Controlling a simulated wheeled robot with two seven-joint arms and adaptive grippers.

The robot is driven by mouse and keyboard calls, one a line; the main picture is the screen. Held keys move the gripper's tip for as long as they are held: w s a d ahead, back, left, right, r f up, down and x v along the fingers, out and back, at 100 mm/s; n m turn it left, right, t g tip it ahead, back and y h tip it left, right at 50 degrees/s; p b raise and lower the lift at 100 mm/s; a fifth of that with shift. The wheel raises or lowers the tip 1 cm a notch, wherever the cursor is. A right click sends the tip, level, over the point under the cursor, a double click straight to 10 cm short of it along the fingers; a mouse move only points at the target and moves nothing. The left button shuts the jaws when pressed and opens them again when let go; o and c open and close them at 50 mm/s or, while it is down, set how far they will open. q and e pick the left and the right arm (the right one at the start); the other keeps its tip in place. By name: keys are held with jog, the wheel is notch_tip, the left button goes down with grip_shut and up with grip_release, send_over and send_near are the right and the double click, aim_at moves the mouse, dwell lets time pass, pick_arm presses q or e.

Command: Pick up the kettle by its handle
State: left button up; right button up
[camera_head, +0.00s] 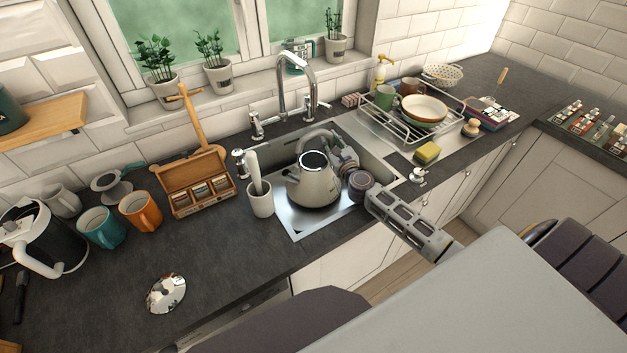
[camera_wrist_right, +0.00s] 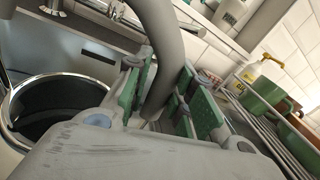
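The grey kettle (camera_head: 312,188) stands upright in the sink, its round top open and dark inside. The kettle's open top (camera_wrist_right: 55,105) also shows at the left of the right wrist view. My right gripper (camera_head: 343,160) is at the kettle's right side by its arched handle (camera_head: 318,134). In the right wrist view the handle (camera_wrist_right: 166,42) runs down between the green finger pads of my right gripper (camera_wrist_right: 170,95) and fills the gap, so the fingers look shut on it. The fingertips are partly hidden. My left gripper is not in view.
A steel sink (camera_head: 298,222) surrounds the kettle, with a tap (camera_head: 283,88) behind. A dish rack (camera_head: 402,128) and sponge (camera_head: 427,153) are right. A shiny lid (camera_head: 166,293) lies front left, with clear worktop around it.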

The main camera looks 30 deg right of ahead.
grip_shut()
jog(key=shift+w+r, duration=0.1)
jog(key=shift+r, duration=0.1)
jog(key=shift+r, duration=0.1)
